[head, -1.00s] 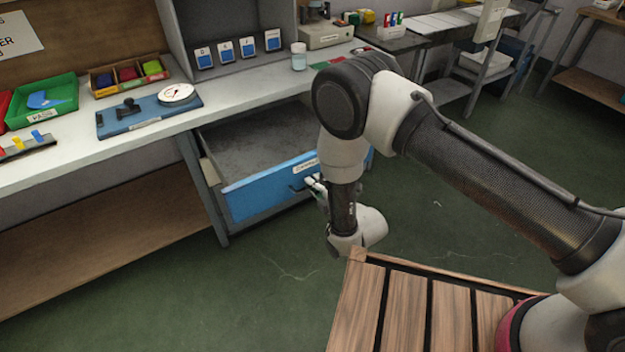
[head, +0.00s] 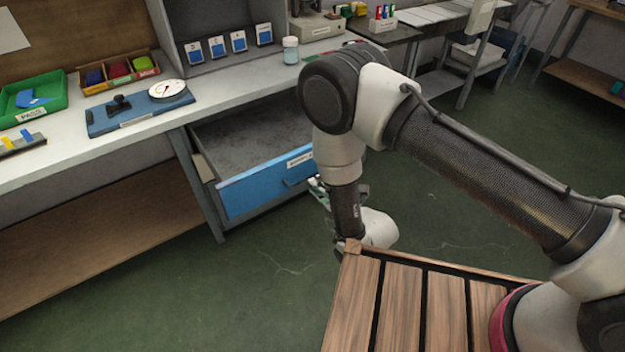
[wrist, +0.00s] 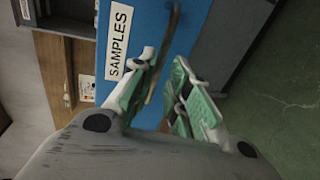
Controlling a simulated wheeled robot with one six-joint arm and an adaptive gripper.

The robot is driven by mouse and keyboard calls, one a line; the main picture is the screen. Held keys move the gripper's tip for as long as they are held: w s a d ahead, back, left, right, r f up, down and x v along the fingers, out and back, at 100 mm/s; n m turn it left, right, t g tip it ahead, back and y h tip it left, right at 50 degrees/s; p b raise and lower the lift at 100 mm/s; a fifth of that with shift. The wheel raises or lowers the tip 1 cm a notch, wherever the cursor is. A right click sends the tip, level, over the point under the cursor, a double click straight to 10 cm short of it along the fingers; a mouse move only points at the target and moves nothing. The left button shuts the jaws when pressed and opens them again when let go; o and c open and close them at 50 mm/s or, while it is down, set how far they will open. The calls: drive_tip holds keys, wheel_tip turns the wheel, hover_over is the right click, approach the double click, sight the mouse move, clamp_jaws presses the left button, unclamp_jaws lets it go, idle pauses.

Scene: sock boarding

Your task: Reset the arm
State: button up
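The blue drawer (head: 255,187) under the workbench stands open, and its grey inside looks empty. In the wrist view its blue front (wrist: 150,22) carries a white label reading SAMPLES (wrist: 119,40) and a bar handle (wrist: 168,50). My gripper (head: 318,192) is low, just off the right part of the drawer front, partly hidden by my arm in the head view. In the wrist view my gripper's green-padded fingers (wrist: 160,90) are apart with nothing between their tips. The handle lies just beyond them; whether they touch it I cannot tell.
The workbench (head: 60,150) holds a green bin (head: 35,98), a blue board with a dial (head: 140,107), a tray of coloured blocks (head: 120,72) and a jar (head: 290,50). A wooden slatted surface (head: 400,310) is at the front. Green floor (head: 270,270) lies clear below the drawer.

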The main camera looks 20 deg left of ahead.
drive_tip(key=shift+v, duration=1.15)
